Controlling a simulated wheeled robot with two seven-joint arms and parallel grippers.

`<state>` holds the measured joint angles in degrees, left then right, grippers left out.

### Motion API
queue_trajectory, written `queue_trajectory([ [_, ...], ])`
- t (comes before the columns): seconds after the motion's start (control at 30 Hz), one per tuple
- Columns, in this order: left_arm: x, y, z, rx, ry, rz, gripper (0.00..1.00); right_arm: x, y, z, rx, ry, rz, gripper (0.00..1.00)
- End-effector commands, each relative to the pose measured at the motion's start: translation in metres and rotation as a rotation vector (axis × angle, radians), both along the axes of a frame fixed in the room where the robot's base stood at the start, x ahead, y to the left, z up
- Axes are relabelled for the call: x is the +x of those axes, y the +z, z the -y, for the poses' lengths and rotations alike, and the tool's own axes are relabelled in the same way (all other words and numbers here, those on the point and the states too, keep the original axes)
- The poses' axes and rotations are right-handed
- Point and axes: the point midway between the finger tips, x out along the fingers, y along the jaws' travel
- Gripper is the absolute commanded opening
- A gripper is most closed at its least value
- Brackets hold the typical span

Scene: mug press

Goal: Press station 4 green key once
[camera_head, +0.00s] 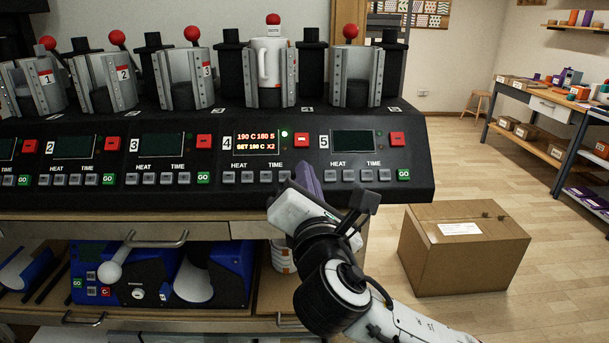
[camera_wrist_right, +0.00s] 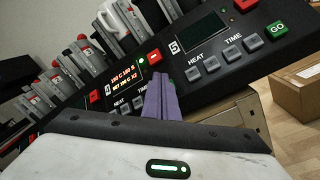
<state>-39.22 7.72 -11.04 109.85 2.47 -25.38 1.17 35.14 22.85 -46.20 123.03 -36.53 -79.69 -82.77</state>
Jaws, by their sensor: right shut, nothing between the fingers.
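Station 4's panel is marked by its lit display (camera_head: 256,142), which reads "190 C 180 S" and "SET 190 C X2". My right gripper (camera_head: 306,173), with purple fingers, is shut and empty at the right end of station 4's key row. It covers the place of the green key in the head view. My left gripper is out of view.
A white mug (camera_head: 266,62) sits in station 4's press. Station 5's dark display (camera_head: 352,141) and green GO key (camera_head: 403,175) are close on the right. Station 3's GO key (camera_head: 203,178) is to the left. A cardboard box (camera_head: 465,265) stands on the floor at right.

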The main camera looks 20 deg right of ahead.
Motion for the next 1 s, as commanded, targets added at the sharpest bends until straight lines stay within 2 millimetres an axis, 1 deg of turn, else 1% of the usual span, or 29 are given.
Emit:
queue_trajectory([
  [0.2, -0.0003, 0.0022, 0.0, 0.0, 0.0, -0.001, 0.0, 0.0048, -0.0043, 0.0019, -0.001, 0.0, 0.0, 0.0],
  [1.0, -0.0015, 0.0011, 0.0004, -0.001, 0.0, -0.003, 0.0, 0.0086, -0.0086, 0.0031, -0.001, -0.001, 0.0, 0.0],
])
